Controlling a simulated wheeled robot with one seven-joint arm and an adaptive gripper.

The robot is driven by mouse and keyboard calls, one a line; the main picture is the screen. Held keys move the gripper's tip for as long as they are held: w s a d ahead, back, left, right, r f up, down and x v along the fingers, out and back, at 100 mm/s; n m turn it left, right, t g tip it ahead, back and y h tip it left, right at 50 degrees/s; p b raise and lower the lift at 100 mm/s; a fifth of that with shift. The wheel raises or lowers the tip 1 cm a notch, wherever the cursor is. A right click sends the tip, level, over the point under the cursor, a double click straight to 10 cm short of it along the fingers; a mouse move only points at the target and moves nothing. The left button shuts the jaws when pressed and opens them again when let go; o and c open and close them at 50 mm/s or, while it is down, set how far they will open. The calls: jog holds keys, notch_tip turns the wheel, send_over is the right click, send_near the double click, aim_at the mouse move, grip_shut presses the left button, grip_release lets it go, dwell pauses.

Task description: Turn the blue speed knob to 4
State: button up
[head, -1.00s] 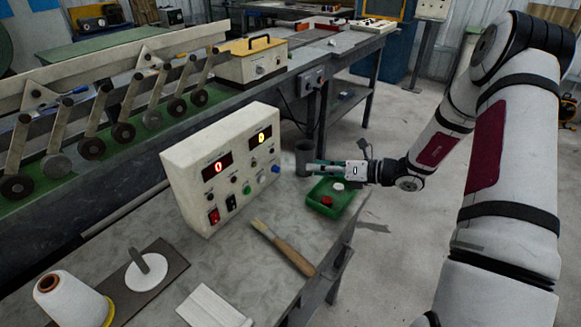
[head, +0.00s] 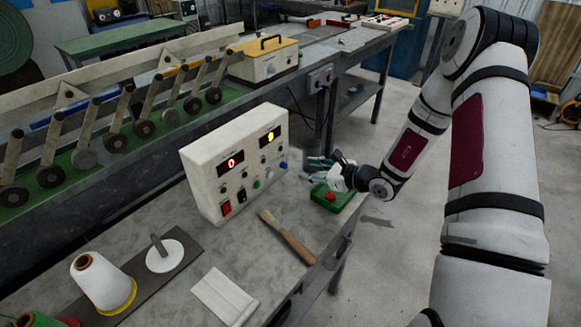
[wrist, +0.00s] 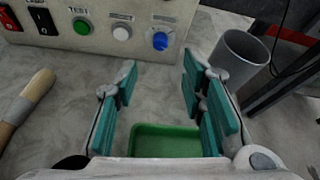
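The blue knob (head: 284,165) is at the lower right of the cream control box (head: 205,165). It also shows in the wrist view (wrist: 160,41), straight ahead between my fingers and beyond them. Its pointer and any scale marks are too small to read. The box's left display (head: 231,162) shows a red 0; the right one (head: 270,136) shows a yellow digit, seemingly 0. My gripper (wrist: 160,75) is open and empty, its teal pads apart from the knob; it shows in the head view to the right of the box (head: 309,168).
A green tray (wrist: 165,142) with a red item (head: 331,196) lies below my gripper. A grey cup (wrist: 240,58) stands close by my right finger. A wooden-handled brush (head: 288,238) lies in front of the box.

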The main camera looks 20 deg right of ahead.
aim_at(286, 166)
jog(key=x, duration=0.9)
grip_shut()
